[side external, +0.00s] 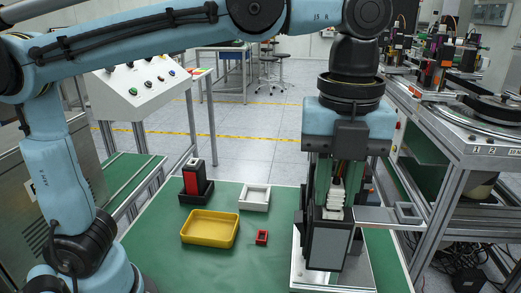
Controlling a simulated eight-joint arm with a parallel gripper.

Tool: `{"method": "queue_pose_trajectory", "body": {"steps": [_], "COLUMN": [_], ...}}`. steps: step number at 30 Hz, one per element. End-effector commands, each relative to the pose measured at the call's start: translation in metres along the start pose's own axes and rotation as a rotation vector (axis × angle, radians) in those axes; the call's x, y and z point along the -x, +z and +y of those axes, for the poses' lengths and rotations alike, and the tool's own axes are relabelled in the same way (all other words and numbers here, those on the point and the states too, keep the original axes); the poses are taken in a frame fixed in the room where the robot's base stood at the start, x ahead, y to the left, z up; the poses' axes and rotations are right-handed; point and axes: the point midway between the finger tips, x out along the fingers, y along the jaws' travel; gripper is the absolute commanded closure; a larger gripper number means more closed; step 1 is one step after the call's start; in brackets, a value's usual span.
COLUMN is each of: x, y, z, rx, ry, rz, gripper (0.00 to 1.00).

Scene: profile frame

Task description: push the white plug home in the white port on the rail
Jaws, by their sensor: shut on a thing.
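My gripper (336,203) hangs on the right of the green table, pointing down, with its green fingers shut on the white plug (336,188). The plug is a stepped white piece, upright between the fingers. Its lower end goes behind or into a dark block with a grey front face (329,248). A pale rail or frame upright (299,258) shows beside this block at its left. I cannot make out the white port; the block and fingers may hide it. Whether the plug touches the port or sits in it cannot be told.
A yellow tray (209,243), a black holder with a red block (191,181), a white square frame (255,196) and a small red piece (262,237) stand left of the gripper. A pale bracket (385,217) juts out right. The table's front left is clear.

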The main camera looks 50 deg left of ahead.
Motion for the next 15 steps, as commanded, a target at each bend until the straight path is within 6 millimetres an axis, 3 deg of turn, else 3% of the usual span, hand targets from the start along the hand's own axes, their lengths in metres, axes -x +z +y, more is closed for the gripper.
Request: {"method": "queue_pose_trajectory", "body": {"steps": [5, 6, 11, 15], "x": [-0.0002, -0.0002, -0.0001, 0.0000], "y": [0.0000, 0.0000, 0.0000, 0.0000], "z": [0.0000, 0.0000, 0.0000, 0.0000], "rx": [0.000, 0.000, 0.000, 0.000], "ry": [0.000, 0.000, 0.000, 0.000], "rz": [0.000, 0.000, 0.000, 0.000], "gripper": [1.00, 0.69, 0.45, 0.45]}}
